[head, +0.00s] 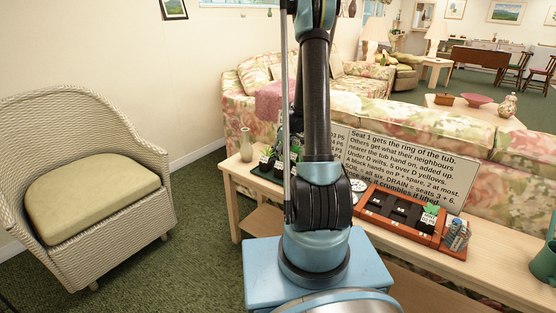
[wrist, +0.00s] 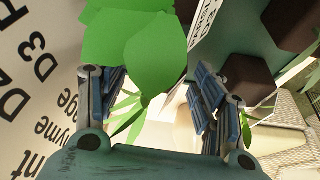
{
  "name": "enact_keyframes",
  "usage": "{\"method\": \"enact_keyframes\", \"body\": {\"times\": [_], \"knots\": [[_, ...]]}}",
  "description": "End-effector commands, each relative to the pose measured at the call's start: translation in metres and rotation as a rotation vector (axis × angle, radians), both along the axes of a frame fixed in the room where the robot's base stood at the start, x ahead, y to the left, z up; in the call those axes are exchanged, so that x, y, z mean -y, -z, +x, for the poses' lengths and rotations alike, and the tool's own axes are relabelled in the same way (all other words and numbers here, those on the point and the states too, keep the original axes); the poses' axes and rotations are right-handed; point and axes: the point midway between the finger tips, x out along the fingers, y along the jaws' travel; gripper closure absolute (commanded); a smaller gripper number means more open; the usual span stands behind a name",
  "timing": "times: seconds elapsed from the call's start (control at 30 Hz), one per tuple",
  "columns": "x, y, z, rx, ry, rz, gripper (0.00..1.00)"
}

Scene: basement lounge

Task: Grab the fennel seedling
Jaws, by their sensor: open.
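My gripper (wrist: 152,88) is open in the wrist view, with one finger on each side. Broad bright green leaves (wrist: 135,45) fill the space between and beyond the fingertips. Narrow green leaves (wrist: 126,116) hang lower between the fingers. Whether either touches the leaves, and whether they belong to the fennel seedling, I cannot tell. Dark soil blocks (wrist: 250,80) sit on a dark green tray (wrist: 235,42) at right. In the head view, seedlings (head: 267,154) stand at the table's left end, partly hidden by my arm, which also hides my gripper.
The wooden console table (head: 490,268) holds a sign (head: 405,165), a red-brown tray (head: 373,222) with dark blocks and a leafy seedling (head: 431,211), a vase (head: 246,145) and a green watering can (head: 549,262). A floral sofa (head: 500,180) stands behind. A wicker chair (head: 85,180) is left.

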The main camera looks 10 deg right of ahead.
Motion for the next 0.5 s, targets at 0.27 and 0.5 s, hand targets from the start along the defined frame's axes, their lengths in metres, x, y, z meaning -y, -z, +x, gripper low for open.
{"method": "enact_keyframes", "body": {"times": [0.27, 0.5], "knots": [[0.0002, -0.0003, 0.0000, 0.000, 0.000, 0.000, 0.86], [0.0003, -0.0004, 0.0000, 0.000, 0.000, 0.000, 0.87]]}}
